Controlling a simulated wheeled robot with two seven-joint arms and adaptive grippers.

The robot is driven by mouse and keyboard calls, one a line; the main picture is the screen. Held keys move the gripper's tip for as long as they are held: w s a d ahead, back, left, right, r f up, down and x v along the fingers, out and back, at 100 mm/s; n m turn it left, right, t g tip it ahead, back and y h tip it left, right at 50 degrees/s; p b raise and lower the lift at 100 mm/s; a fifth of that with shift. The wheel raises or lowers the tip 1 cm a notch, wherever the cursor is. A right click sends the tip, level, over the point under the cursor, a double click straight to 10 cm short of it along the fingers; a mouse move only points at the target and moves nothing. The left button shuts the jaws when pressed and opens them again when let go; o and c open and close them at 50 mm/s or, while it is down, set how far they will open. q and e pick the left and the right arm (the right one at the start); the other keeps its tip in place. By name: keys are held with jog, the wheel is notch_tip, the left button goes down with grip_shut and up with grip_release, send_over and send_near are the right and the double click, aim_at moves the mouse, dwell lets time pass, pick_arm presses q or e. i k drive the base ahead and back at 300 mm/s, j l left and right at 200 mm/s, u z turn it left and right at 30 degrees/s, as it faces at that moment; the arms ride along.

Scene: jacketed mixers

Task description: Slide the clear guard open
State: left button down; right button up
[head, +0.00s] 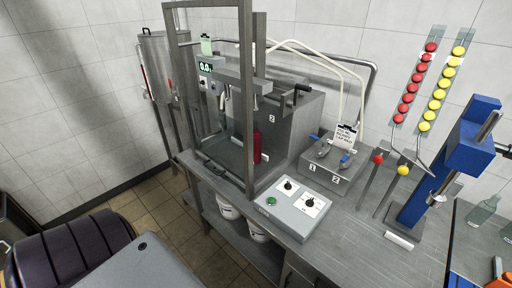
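The clear guard (248,110) appears as a tall grey metal frame at the front of the filling station, in the middle-left of the head view. Its pane is transparent and hard to make out, so I cannot tell how far it stands open or shut. A red bottle (257,146) stands beside the frame's right upright, partly hidden by it. A nozzle bar (228,78) hangs behind the frame. Neither of my grippers shows in the head view.
A control box (292,210) with knobs and a green button sits at the bench's front edge. A blue press (470,150) is at right. White buckets (228,207) stand below the bench.

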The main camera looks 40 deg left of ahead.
aim_at(225, 171)
jog(key=u, duration=1.65)
